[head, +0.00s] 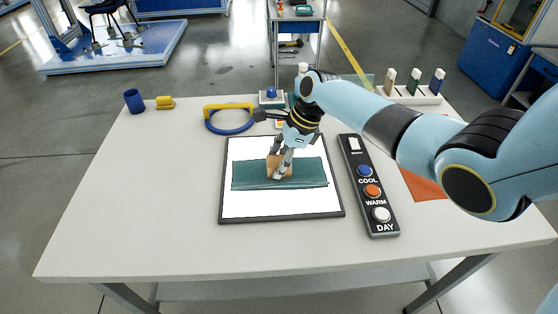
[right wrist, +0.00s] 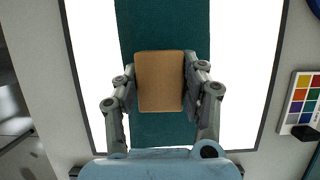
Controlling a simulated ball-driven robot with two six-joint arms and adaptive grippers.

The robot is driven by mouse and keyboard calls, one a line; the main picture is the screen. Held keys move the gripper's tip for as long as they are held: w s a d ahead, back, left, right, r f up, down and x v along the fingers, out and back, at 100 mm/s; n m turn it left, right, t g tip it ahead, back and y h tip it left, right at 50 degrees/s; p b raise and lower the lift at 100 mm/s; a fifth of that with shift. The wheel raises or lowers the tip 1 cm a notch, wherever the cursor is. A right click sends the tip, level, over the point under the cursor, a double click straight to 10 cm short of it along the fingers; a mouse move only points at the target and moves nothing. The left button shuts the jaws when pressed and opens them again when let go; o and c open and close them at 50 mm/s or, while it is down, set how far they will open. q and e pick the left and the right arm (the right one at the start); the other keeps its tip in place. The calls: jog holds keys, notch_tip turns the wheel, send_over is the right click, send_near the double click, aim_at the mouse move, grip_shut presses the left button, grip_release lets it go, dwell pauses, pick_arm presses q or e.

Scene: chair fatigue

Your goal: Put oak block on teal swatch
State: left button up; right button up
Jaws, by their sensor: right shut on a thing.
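The oak block (head: 272,164) is a small tan block at the teal swatch on the white panel. It also shows in the right wrist view (right wrist: 160,82), between my right gripper's fingers. The teal swatch (head: 308,174) is a dark green-blue strip lying across the white panel; it also shows in the wrist view (right wrist: 160,25), under the block. My right gripper (head: 282,168) is shut on the oak block, over the swatch. I cannot tell whether the block touches the swatch or is slightly above it. My left gripper is not in view.
The black-framed white panel (head: 270,208) lies mid-table. A control strip (head: 368,186) with COOL, WARM and DAY buttons is right of it. A blue ring with yellow handle (head: 228,120), a blue cup (head: 134,101) and a yellow object (head: 165,103) sit behind left. The front left table (head: 130,220) is clear.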

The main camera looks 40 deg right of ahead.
jog(key=shift+f, duration=0.35)
dwell(0.3)
jog(key=o, duration=1.3)
jog(key=shift+c, duration=0.2)
jog(key=v, duration=1.2)
jog(key=shift+s, duration=0.15)
